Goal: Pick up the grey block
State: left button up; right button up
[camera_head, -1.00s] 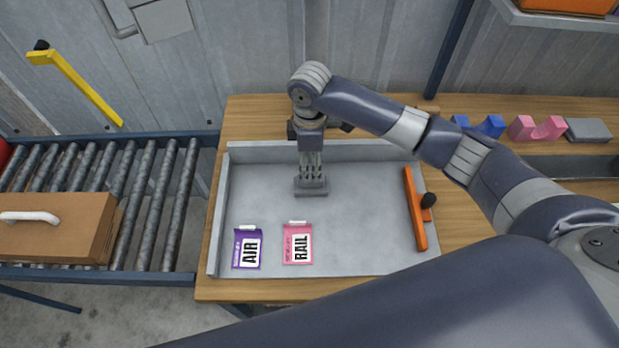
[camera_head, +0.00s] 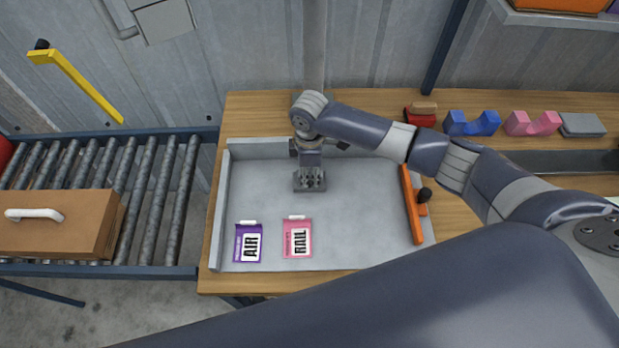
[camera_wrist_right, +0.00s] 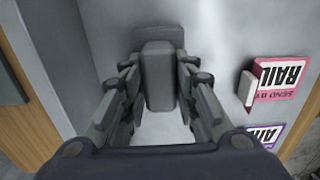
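The grey block (camera_head: 310,188) stands in the shallow grey tray (camera_head: 345,258), near its back middle. My right gripper (camera_head: 310,176) is right above it, pointing down, and hides most of it. In the right wrist view the grey block (camera_wrist_right: 158,78) shows as an upright part with a wider flat base. The fingers of my right gripper (camera_wrist_right: 158,66) are spread on either side of the upright part, with a narrow gap on both sides. My left gripper is not in view.
A purple AIR card (camera_head: 248,243) and a pink RAIL card (camera_head: 297,239) lie in the tray's front. An orange bar with a black knob (camera_head: 412,205) lies at its right. Blue (camera_head: 472,123) and pink (camera_head: 533,123) cradles and a flat grey piece (camera_head: 582,125) stand behind right.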

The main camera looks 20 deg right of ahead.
grip_shut()
jog(key=shift+r, duration=0.1)
